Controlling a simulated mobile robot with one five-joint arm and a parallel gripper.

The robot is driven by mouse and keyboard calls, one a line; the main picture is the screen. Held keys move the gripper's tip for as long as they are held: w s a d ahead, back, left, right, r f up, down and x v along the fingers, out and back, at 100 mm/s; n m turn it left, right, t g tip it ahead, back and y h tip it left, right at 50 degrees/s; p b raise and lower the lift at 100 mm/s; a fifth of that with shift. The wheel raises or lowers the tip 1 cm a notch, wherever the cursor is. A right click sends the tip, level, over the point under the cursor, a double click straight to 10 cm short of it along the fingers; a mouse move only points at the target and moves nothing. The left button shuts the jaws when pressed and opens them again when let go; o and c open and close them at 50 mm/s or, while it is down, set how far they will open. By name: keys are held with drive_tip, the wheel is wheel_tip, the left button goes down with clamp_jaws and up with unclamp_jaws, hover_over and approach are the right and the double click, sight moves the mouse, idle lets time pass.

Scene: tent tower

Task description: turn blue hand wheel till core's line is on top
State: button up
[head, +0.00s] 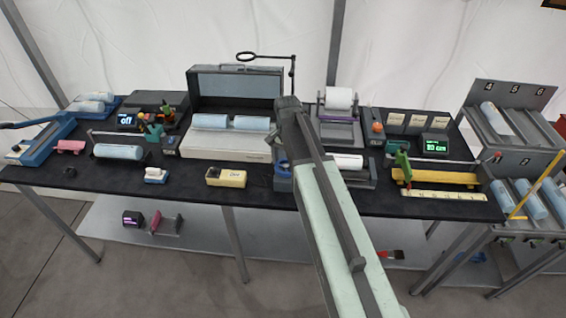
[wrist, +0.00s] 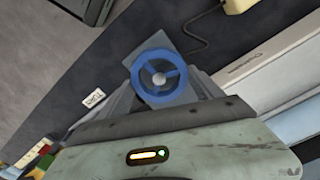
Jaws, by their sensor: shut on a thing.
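The blue hand wheel (wrist: 142,91) shows in the wrist view as a ring with spokes and a pale hub. My gripper (wrist: 160,80) is at the wheel, its grey fingers partly behind the ring, and is shut on it. In the head view the wheel (head: 283,166) is partly hidden by my arm, and my gripper's fingers cannot be made out there. A white core (head: 348,162) lies in a dark stand just right of my arm. Its left part is hidden, and I cannot make out a line on it.
A pale case with an open lid (head: 232,83) holds blue cylinders left of my arm. A cream tape block (head: 226,177) sits at the table's front. A roller stand with a white roll (head: 339,98) is behind the core. A yellow bar (head: 435,178) lies to the right.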

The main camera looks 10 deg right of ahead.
sight(286, 165)
drive_tip(key=shift+a+m, duration=0.25)
drive_tip(key=shift+m, duration=0.15)
drive_tip(key=o, duration=1.4)
drive_tip(key=shift+r, duration=0.1)
wheel_tip(286, 165, up, 8)
drive_tip(key=p, duration=0.8)
drive_tip(key=shift+d, duration=0.1)
drive_tip(key=shift+f, duration=0.2)
